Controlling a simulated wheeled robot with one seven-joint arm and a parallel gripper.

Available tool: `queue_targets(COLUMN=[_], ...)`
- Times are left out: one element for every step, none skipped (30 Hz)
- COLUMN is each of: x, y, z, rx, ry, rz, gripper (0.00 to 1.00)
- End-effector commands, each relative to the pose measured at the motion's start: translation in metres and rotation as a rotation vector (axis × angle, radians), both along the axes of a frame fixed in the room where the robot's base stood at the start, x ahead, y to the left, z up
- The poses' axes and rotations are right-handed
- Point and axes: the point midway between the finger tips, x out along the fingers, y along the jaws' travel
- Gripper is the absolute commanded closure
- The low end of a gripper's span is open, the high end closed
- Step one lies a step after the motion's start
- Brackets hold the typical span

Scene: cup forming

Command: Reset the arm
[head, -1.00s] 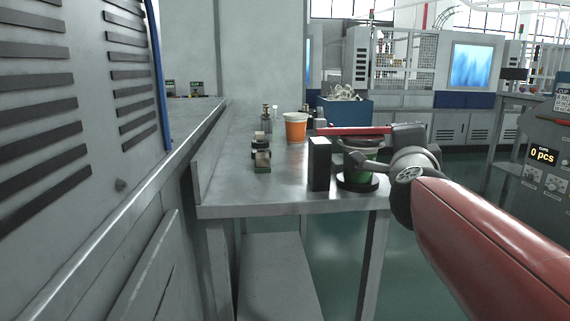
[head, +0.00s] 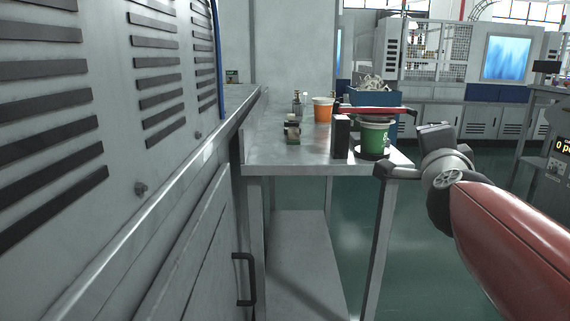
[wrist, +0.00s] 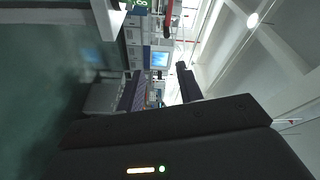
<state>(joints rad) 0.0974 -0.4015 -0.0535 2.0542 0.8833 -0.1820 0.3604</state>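My gripper (head: 410,152) is in front of and to the right of the metal table's near right corner, clear of the green cup. In the wrist view my gripper (wrist: 159,90) shows two dark fingers spread apart with nothing between them, so it is open and empty. A green cup (head: 373,138) stands upright on a dark round base at the table's right, below a red bar (head: 372,111). My red arm reaches in from the lower right.
A grey vented cabinet (head: 160,170) stands close on the left. Floor on the right is open.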

Motion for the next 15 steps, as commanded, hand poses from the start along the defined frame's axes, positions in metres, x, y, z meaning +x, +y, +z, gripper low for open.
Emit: queue_targets(x=[-0.002, -0.003, -0.005, -0.007, -0.008, -0.011, -0.013, -0.016, -0.02, -0.025, -0.029, -0.035, -0.041, -0.047, -0.058], y=[0.007, 0.012, 0.018, 0.023, 0.028, 0.036, 0.041, 0.047, 0.055, 0.061, 0.067, 0.075, 0.081, 0.087, 0.095], z=[-0.004, -0.008, -0.012, -0.017, -0.022, -0.028, -0.034, -0.04, -0.049, -0.057, -0.064, -0.076, -0.085, -0.096, -0.111], rx=[-0.025, -0.043, -0.068, -0.088, -0.108, -0.139, -0.163, -0.191, -0.225, -0.257, -0.288, -0.33, -0.366, -0.402, -0.455], ry=[0.023, 0.04, 0.062, 0.081, 0.102, 0.131, 0.153, 0.179, 0.215, 0.245, 0.273, 0.319, 0.352, 0.389, 0.444], rz=[0.027, 0.046, 0.071, 0.09, 0.111, 0.142, 0.164, 0.191, 0.225, 0.253, 0.28, 0.321, 0.353, 0.385, 0.433], gripper=[0.64, 0.64, 0.64, 0.64, 0.64, 0.64, 0.64, 0.64, 0.64, 0.64, 0.64, 0.64, 0.64, 0.64, 0.64])
